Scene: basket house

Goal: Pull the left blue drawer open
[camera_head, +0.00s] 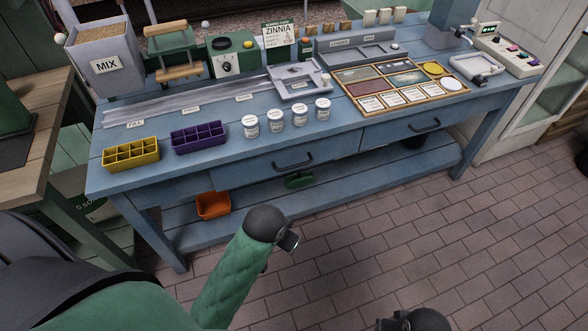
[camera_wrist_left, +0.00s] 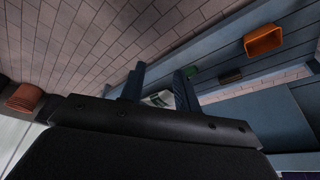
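The blue workbench (camera_head: 330,128) has two drawers in its front. The left blue drawer (camera_head: 245,176) has a dark bar handle (camera_head: 293,163) and looks shut, flush with the bench front. The right drawer (camera_head: 385,136) also looks shut. My left arm, with a green sleeve, is bent in front of the bench, below the left drawer in the head view; its gripper is hidden there. In the left wrist view my left gripper (camera_wrist_left: 160,78) has its two dark fingers apart, with nothing seen held between them. My right gripper is in neither view.
An orange bin (camera_head: 213,205) stands on the bench's lower shelf (camera_head: 340,180); it also shows in the left wrist view (camera_wrist_left: 264,40). A green object (camera_head: 299,180) lies on the shelf. Yellow (camera_head: 131,155) and purple (camera_head: 199,138) trays sit near the top's front edge. The brick floor ahead is clear.

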